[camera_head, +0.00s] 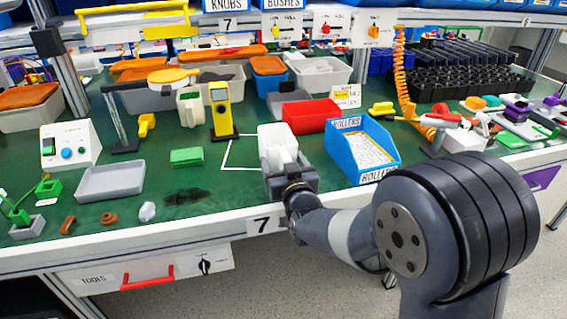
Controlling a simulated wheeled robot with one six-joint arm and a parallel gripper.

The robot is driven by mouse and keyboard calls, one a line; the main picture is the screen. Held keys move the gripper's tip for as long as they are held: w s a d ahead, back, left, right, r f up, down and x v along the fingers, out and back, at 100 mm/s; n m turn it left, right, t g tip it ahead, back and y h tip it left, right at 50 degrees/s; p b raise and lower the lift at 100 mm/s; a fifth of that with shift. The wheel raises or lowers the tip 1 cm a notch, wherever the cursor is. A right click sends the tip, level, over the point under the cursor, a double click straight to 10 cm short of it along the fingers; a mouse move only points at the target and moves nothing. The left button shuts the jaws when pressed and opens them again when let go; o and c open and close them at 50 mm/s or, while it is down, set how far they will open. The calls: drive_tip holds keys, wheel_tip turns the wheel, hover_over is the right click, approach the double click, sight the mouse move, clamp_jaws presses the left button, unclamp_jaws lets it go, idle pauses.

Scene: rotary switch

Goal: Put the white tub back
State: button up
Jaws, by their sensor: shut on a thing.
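The white tub (277,140) stands upright near the front of the green bench (180,217), left of the blue rollers bin. My gripper (288,176) is at the tub's near side and shut on its near wall. A white outline (240,150) is marked on the bench, and the tub covers or hangs over its right part. I cannot tell whether the tub's base touches the bench. The gripper hides the tub's lower front.
The blue rollers bin (361,150) stands close on the right, with a red bin (311,116) behind. A yellow device (221,112) and green block (187,156) are to the left. A grey tray (111,180) lies further left. A drawer with a red handle (147,276) is below.

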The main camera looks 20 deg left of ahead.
drive_tip(key=o, duration=1)
drive_tip(key=shift+r, duration=0.1)
drive_tip(key=v, duration=1.2)
drive_tip(key=shift+p, duration=0.3)
